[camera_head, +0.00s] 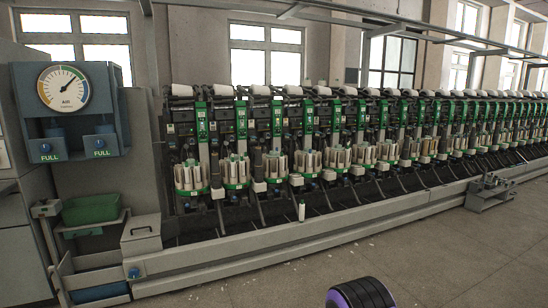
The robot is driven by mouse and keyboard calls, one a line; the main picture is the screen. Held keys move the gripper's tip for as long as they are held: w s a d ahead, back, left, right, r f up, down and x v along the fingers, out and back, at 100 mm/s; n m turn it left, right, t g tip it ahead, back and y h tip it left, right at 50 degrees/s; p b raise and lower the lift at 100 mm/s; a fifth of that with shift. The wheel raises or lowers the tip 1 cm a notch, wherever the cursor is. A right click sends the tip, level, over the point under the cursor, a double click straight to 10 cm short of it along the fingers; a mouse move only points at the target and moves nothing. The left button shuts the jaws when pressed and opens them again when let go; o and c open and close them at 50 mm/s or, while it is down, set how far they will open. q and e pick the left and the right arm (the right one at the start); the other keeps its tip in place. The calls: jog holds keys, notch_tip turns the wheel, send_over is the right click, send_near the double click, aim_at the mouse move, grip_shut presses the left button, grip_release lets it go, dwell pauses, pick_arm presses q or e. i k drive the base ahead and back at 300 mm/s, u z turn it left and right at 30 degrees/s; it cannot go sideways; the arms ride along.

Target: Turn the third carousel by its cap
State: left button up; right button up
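The winder's carousels stand in a long row, each a ring of upright pale bobbins in a green-rimmed holder. Counting from the left, the first carousel (190,178) and the second carousel (236,171) are nearest the left end. The third carousel (275,168) stands just right of them, below a green-fronted winding unit (277,118). Its cap is too small to make out. Neither of my grippers is in view, and nothing of mine is seen touching the carousels.
A grey ledge (330,228) runs along the machine's front. An air gauge (63,88) and a green bin (90,208) are at left. A low cart (490,193) stands at right. The foreground floor is mostly clear.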

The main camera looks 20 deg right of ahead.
aim_at(272, 163)
jog(key=z, duration=0.3)
jog(key=i, duration=0.95)
jog(key=z, duration=0.85)
jog(key=i, duration=2.85)
jog(key=u, duration=0.05)
